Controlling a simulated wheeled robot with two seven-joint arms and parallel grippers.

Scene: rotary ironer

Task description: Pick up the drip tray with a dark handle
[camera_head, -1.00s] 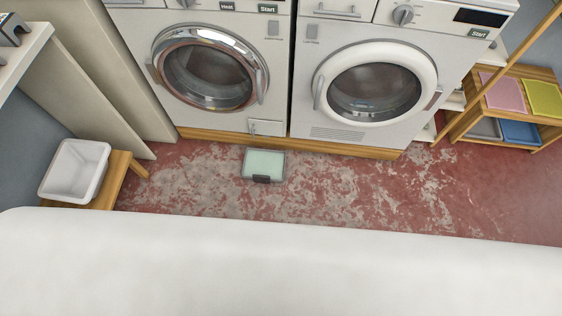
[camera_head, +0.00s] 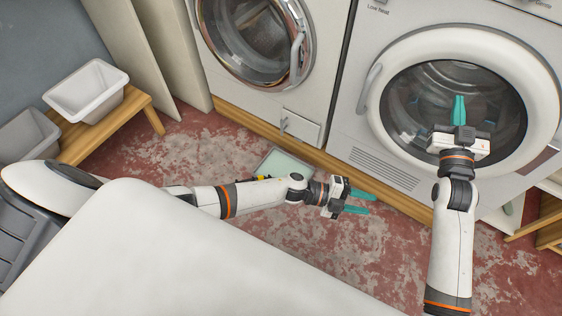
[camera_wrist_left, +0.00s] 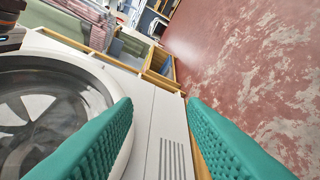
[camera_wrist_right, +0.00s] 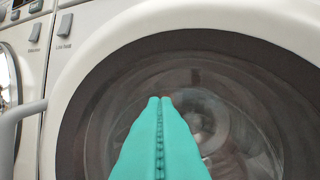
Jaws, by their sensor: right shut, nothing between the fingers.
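The drip tray (camera_head: 283,165) lies on the red, worn floor in front of the left machine in the head view. Its pale green inside shows, but my left arm covers its near part, and its dark handle is hidden. My left gripper (camera_head: 362,203) is to the right of the tray, with its teal fingers apart and nothing between them. The fingers also show apart in the left wrist view (camera_wrist_left: 160,135). My right gripper (camera_head: 458,108) is in front of the right machine's round door, its fingers together and empty, well away from the tray.
The left machine (camera_head: 290,95) and the right machine (camera_head: 375,150) stand behind the tray on a wooden plinth. A white basin (camera_head: 88,92) sits on a wooden bench (camera_head: 140,100) at left. A white surface (camera_head: 150,260) fills the near foreground.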

